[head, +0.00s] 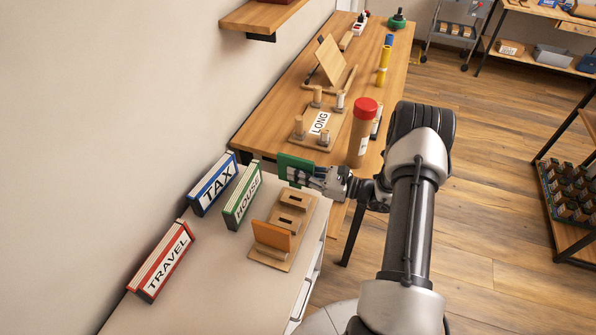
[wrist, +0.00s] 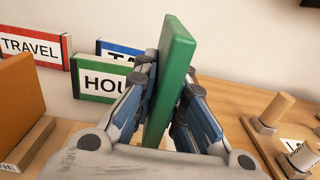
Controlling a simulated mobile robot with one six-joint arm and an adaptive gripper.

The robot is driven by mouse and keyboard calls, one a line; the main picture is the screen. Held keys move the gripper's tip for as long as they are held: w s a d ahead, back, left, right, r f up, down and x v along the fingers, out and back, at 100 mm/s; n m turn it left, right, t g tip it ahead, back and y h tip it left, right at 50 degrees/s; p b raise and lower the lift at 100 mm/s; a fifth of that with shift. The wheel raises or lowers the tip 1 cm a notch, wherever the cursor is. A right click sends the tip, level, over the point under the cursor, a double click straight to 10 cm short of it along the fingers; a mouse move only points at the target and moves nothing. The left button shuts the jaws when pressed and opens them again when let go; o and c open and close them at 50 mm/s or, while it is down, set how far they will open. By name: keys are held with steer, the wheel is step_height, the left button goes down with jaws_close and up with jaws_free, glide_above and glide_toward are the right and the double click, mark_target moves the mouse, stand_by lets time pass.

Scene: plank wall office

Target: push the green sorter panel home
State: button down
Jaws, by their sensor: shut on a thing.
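The green panel (head: 292,170) is a flat upright plate between the fingers of my gripper (head: 312,177). In the wrist view the green panel (wrist: 172,75) stands between the two fingers, slightly tilted, and my gripper (wrist: 172,115) is shut on it. The wooden sorter base (head: 266,263) is on the light cabinet top, below and left of the held panel. An orange panel (head: 272,236) stands at its near end.
HOUSE (head: 242,195), TAX (head: 212,184) and TRAVEL (head: 161,262) boxes stand along the wall to the left. The cabinet's near top is clear.

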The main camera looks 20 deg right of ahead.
mark_target(298, 188)
steer(key=shift+f+b, duration=1.75)
steer(key=shift+f, duration=0.7)
steer(key=shift+f+b, duration=0.95)
steer(key=shift+b, duration=0.05)
steer(key=shift+f, duration=0.8)
steer(key=c, duration=1.6)
jaws_free()
steer(key=shift+o, duration=0.2)
steer(key=v, duration=1.2)
steer(key=shift+r, duration=0.1)
